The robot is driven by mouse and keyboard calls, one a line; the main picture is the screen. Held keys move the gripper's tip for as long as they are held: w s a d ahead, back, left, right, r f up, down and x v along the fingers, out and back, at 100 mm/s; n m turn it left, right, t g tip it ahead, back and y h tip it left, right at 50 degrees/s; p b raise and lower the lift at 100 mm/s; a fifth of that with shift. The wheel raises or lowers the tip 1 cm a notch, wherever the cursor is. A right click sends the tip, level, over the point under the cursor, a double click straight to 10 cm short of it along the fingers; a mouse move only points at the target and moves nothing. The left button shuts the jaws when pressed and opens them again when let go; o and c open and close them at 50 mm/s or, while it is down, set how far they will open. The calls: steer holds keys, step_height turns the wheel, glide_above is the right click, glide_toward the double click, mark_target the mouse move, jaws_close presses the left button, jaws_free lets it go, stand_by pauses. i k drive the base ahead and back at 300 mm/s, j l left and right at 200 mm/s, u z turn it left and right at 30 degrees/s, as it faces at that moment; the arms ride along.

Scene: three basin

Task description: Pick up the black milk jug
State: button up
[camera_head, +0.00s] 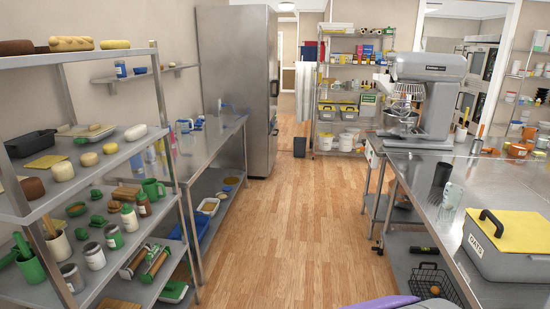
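A tall, dark, roughly cylindrical vessel (441,176) stands upright on the steel table at the right. It may be the black milk jug, but I cannot make out a handle or spout at this size. A pale grey-green cylinder (452,195) stands close beside it, just in front and to its right. My gripper cannot be made out in this view. A purple and grey shape shows at the bottom edge, and I cannot tell what it is.
The right steel table (505,190) carries a large stand mixer (425,95) and a grey box with a yellow lid (510,245). A wire basket (432,283) is on its lower shelf. Loaded shelves (105,210) line the left. The wooden floor aisle (285,220) between is clear.

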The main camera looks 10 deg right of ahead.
mark_target(442, 171)
steer(key=i+l+z, duration=0.1)
steer(key=i+z, duration=0.2)
steer(key=i, duration=0.3)
steer(key=i+z, duration=0.25)
steer(key=i, duration=0.35)
steer(key=i+j+z, duration=0.3)
steer(key=i, duration=0.3)
steer(key=i+l+z, duration=0.1)
steer(key=i+z, duration=0.2)
steer(key=i, duration=0.3)
steer(key=i+j+z, duration=0.1)
steer(key=i+z, duration=0.2)
steer(key=i, duration=0.35)
steer(key=i+j+z, duration=0.3)
steer(key=i, duration=0.3)
steer(key=i+l+z, duration=0.15)
steer(key=i+z, duration=0.25)
steer(key=i, duration=0.15)
